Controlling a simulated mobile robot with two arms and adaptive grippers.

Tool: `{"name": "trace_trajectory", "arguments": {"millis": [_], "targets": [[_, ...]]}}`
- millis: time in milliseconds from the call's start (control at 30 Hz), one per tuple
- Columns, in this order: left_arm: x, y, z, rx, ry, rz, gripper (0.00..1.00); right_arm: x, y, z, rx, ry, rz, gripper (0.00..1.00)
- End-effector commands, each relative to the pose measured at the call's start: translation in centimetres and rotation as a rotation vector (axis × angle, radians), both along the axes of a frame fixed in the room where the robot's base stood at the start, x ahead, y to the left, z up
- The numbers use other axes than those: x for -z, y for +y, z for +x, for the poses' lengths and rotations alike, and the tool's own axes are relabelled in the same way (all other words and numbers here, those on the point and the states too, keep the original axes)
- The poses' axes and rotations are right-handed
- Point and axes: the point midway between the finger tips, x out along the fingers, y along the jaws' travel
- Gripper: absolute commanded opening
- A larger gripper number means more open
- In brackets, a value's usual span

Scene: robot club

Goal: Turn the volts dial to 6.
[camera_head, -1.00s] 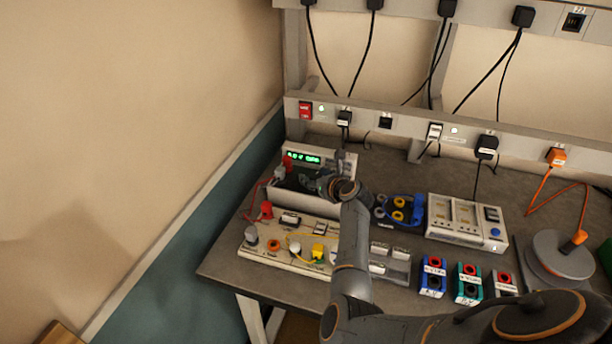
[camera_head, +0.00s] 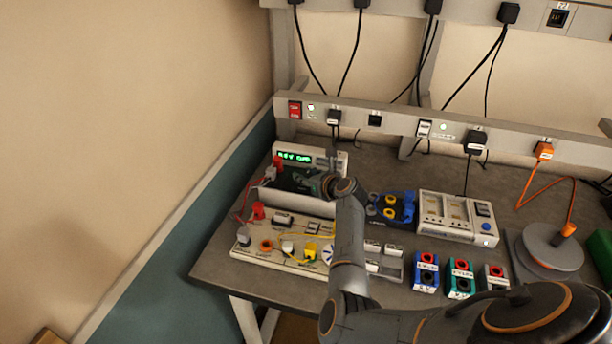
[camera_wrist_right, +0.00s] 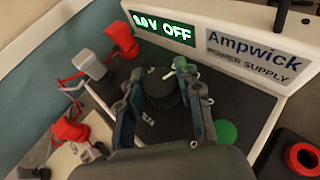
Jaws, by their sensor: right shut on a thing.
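The power supply (camera_head: 334,160) stands at the back left of the bench with a lit green display (camera_head: 294,156). In the right wrist view its display (camera_wrist_right: 163,28) shows a voltage and OFF; the voltage looks like 0.0 V, but the first digit is unclear. A round black dial (camera_wrist_right: 160,90) sits on its dark panel (camera_wrist_right: 225,95). My right gripper (camera_wrist_right: 163,72) has one finger on each side of this dial and is shut on it. In the head view my right gripper (camera_head: 318,184) is over the panel, and the dial is hidden. My left gripper is not in view.
Red plugs (camera_wrist_right: 72,130) and grey clips stand left of the dial. A green button (camera_wrist_right: 225,131) lies close to the right finger. A pale circuit board (camera_head: 265,252) is in front of the supply, and a grey meter box (camera_head: 457,215) is to its right.

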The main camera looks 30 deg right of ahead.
Motion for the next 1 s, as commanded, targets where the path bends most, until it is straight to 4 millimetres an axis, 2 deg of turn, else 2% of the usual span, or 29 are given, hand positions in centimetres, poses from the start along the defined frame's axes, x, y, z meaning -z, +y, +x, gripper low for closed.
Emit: {"name": "trace_trajectory", "arguments": {"millis": [133, 367, 700, 1000], "targets": [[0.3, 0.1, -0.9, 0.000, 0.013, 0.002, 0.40, 0.0, -0.2, 0.0, -0.084, 0.001, -0.002, 0.03], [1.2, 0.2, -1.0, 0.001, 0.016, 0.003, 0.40, 0.1, -0.2, 0.1, -0.274, 0.000, 0.000, 0.03], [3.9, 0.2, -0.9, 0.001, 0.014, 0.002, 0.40, 0.4, -0.1, 0.1, -0.542, -0.001, 0.000, 0.03], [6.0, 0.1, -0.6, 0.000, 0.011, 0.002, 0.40, 0.3, 0.0, 0.1, -0.688, -0.001, -0.001, 0.03]]}}
